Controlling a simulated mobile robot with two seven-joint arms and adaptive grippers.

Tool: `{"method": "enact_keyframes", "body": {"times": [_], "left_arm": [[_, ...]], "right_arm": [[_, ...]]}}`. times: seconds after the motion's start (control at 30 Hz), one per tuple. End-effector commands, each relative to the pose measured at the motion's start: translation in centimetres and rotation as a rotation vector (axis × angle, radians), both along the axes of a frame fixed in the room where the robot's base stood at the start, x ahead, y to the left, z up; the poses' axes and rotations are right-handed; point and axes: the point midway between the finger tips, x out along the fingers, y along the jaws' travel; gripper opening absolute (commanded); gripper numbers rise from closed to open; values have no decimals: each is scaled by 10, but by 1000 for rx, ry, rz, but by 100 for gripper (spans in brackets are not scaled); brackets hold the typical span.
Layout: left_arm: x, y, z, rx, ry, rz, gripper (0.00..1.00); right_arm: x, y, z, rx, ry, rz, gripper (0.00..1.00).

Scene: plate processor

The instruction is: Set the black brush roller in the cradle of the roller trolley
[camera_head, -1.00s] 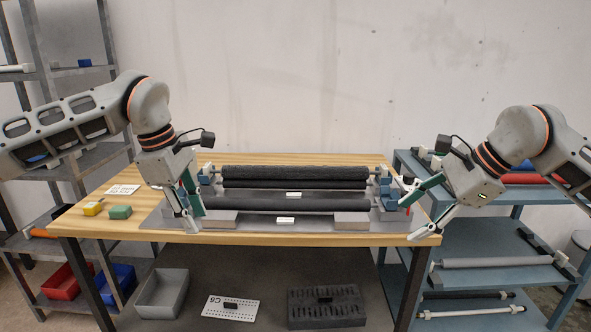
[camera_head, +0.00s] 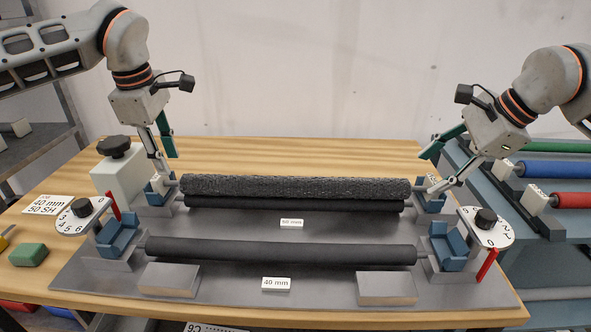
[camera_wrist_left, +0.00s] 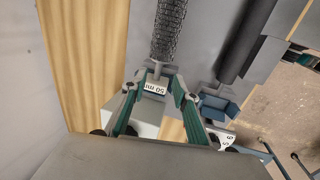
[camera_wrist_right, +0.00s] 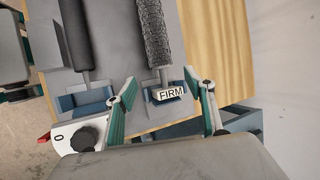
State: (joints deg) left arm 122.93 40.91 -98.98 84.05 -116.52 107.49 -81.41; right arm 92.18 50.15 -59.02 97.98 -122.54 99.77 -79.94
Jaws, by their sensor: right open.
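The black brush roller (camera_head: 295,187), rough and textured, lies level at the back of the grey machine on the table, against a smooth black roller (camera_head: 300,204). My left gripper (camera_head: 163,170) is at its left end; in the left wrist view its fingers flank an end block (camera_wrist_left: 154,87), and contact is unclear. My right gripper (camera_head: 432,174) is at the right end; in the right wrist view its open fingers stand either side of an end block (camera_wrist_right: 169,94) marked FIRM. The roller trolley (camera_head: 470,175) stands at the right, partly hidden by my right arm; its cradle is not clearly seen.
A lower black roller (camera_head: 290,252) lies in front, between blue brackets (camera_head: 118,237). Numbered dials (camera_head: 83,216) with red levers stand at both sides. A white box with a black knob (camera_head: 118,172) is beside my left gripper. Trolley rollers are green, blue (camera_head: 555,170) and red.

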Motion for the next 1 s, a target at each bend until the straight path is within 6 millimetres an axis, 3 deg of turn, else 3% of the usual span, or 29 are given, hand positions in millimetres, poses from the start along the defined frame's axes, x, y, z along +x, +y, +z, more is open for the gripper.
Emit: {"method": "enact_keyframes", "body": {"times": [0.47,1.0], "left_arm": [[0,0,-3,0,0,0,29],[13,1,-69,0,0,1,29]], "right_arm": [[1,2,-3,0,0,0,53],[24,28,-60,1,0,0,53]]}}
